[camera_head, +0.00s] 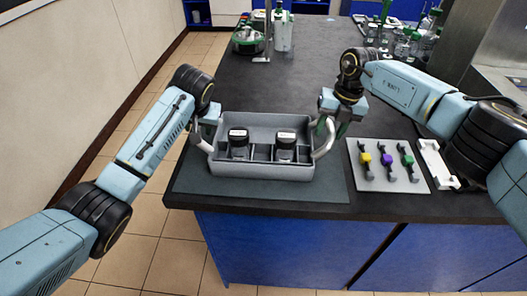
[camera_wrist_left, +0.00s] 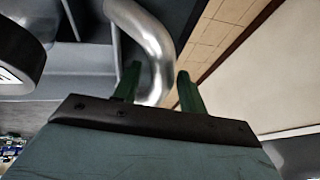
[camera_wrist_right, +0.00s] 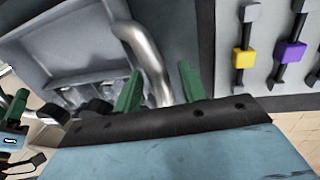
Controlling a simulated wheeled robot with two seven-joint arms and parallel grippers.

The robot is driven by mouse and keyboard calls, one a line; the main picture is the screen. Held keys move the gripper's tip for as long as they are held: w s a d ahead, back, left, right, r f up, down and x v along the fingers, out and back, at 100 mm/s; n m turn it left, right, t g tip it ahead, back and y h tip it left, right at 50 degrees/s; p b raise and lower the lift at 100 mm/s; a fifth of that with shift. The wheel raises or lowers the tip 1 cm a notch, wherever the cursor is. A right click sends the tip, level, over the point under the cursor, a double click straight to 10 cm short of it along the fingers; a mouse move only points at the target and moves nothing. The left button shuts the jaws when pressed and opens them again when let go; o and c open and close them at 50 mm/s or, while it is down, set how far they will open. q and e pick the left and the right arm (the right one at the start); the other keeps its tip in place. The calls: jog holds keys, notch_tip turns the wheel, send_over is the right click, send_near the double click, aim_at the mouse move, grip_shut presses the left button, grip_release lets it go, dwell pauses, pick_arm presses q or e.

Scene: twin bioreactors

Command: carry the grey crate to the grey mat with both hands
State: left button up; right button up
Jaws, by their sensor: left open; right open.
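The grey crate (camera_head: 265,171) stands on the dark grey mat (camera_head: 265,190) near the bench's front edge, and the mat shows on several sides of it. It holds two black-capped bottles (camera_head: 239,147) (camera_head: 285,149) in its compartments. My left gripper (camera_head: 199,124) is at the crate's left handle (camera_head: 203,143). In the left wrist view the open fingers (camera_wrist_left: 158,78) stand either side of the silver handle (camera_wrist_left: 152,38). My right gripper (camera_head: 327,124) is at the right handle (camera_head: 326,142). In the right wrist view its open fingers (camera_wrist_right: 159,78) straddle the handle (camera_wrist_right: 145,50).
A pale plate (camera_head: 387,181) with yellow, purple and green pieces lies right of the mat. A white holder (camera_head: 436,166) is farther right. Glassware (camera_head: 402,45) stands at the back right and a vessel (camera_head: 282,32) at the back. The bench behind the crate is clear.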

jog(key=shift+r, duration=0.2)
pick_arm(q)
jog(key=v, duration=1)
jog(key=shift+s+r, duration=0.1)
jog(key=shift+r, duration=0.15)
pick_arm(e)
notch_tip(320, 180, up, 12)
jog(key=d, duration=0.2)
jog(key=shift+f, duration=0.25)
jog(key=shift+s, duration=0.1)
